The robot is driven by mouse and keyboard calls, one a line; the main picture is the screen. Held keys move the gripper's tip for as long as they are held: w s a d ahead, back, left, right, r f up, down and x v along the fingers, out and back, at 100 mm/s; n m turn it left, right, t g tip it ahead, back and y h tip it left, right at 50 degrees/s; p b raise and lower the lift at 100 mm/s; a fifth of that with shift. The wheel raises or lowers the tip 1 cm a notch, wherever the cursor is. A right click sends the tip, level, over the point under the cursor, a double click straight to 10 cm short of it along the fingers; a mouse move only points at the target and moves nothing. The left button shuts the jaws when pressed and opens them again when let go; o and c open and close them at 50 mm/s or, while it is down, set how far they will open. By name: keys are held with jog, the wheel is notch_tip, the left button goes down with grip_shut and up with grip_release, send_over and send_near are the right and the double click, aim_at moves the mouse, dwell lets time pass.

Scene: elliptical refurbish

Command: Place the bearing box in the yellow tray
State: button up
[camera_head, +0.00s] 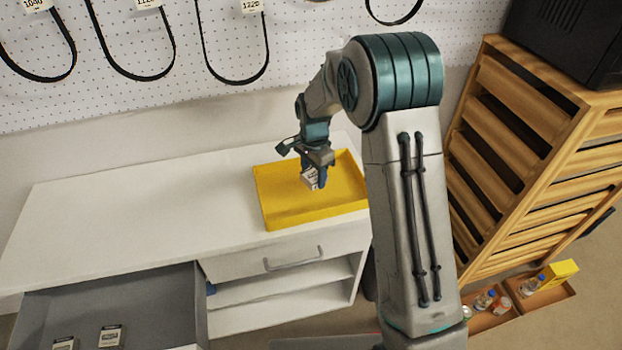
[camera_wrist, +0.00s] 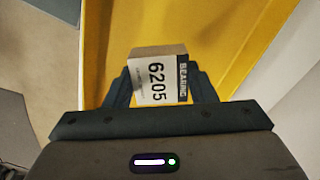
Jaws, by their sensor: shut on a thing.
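The bearing box (camera_wrist: 162,80) is a small box with a white label reading "BEARING 6205". It shows in the wrist view between the fingers of my gripper (camera_wrist: 160,88), which is shut on it. In the head view the box (camera_head: 310,177) hangs from my gripper (camera_head: 316,176) over the yellow tray (camera_head: 285,213). The tray is shallow and sits at the right end of the white bench. Its floor fills much of the wrist view (camera_wrist: 215,35). I cannot tell whether the box touches the tray floor.
The white bench top (camera_head: 150,205) is clear left of the tray. An open grey drawer (camera_head: 150,295) below holds small boxes (camera_head: 111,336). A slatted wooden rack (camera_head: 530,140) stands at the right, with a wooden bin (camera_head: 545,295) holding bottles and a yellow box. A pegboard (camera_head: 290,50) with hanging belts is behind.

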aim_at(311, 182)
jog(key=shift+w+a+f, duration=0.3)
jog(key=shift+w+f, duration=0.05)
jog(key=shift+w, duration=0.15)
notch_tip(311, 182, down, 4)
jog(key=shift+r+p, duration=0.1)
jog(key=shift+p, duration=0.55)
jog(key=shift+f, duration=0.2)
jog(key=shift+f+b, duration=0.2)
jog(key=shift+b, duration=0.1)
jog(key=o, duration=1)
jog(key=shift+r, duration=0.1)
jog(key=shift+r, duration=0.15)
